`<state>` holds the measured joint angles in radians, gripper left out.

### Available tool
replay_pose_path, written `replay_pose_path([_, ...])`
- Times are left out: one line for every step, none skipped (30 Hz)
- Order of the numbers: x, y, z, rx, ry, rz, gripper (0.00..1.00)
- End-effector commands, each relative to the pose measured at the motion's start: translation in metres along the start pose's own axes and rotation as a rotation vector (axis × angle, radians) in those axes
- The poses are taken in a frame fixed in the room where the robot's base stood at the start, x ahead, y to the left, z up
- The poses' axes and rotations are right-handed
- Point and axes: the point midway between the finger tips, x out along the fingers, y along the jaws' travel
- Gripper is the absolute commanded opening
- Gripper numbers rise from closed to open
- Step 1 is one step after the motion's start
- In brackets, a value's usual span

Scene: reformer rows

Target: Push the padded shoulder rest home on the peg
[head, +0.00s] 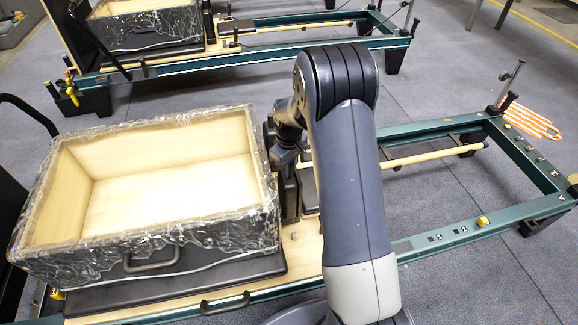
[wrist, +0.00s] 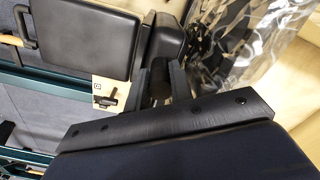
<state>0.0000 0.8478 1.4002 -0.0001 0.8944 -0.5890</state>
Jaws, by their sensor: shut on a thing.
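In the head view my gripper (head: 287,143) is low at the carriage's right end, beside the box, partly behind my arm. Below it the dark rest (head: 290,195) stands about upright. The peg and the rest's lower end are hidden, so I cannot tell how far it is seated.
A plastic-wrapped wooden box (head: 150,245) sits on the black carriage pad (head: 190,280), close left of my gripper. Another black pad (wrist: 90,35) shows in the wrist view. The green reformer frame (head: 470,228) extends right. A second reformer (head: 250,58) stands behind.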

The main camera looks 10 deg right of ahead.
Motion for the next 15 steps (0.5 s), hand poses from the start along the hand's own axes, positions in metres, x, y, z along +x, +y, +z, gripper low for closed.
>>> replay_pose_path([0.001,0.000,0.000,0.000,0.001,0.001,0.00])
replay_pose_path([0.002,0.000,0.000,0.000,0.001,0.001,0.00])
replay_pose_path([0.003,0.000,0.000,0.000,0.001,0.001,0.00])
replay_pose_path([0.004,0.000,0.000,0.000,0.001,0.001,0.00])
replay_pose_path([0.004,0.000,0.000,0.000,0.001,0.001,0.00])
replay_pose_path([0.005,0.000,0.000,0.000,0.001,0.001,0.00])
replay_pose_path([0.006,0.000,0.000,0.000,0.001,0.001,0.00])
replay_pose_path([0.007,0.000,0.000,0.000,0.001,0.001,0.00])
replay_pose_path([0.008,0.000,0.000,0.000,0.001,0.001,0.00])
replay_pose_path([0.009,0.000,0.000,0.000,0.001,0.001,0.00])
replay_pose_path([0.009,0.000,0.000,0.000,0.001,0.001,0.00])
replay_pose_path([0.010,0.000,0.000,0.000,0.002,0.001,0.00])
replay_pose_path([0.011,0.000,0.000,0.000,0.002,0.001,0.00])
replay_pose_path([0.012,0.000,0.000,0.000,0.002,0.001,0.00])
replay_pose_path([0.013,0.000,0.000,0.000,0.002,0.001,0.00])
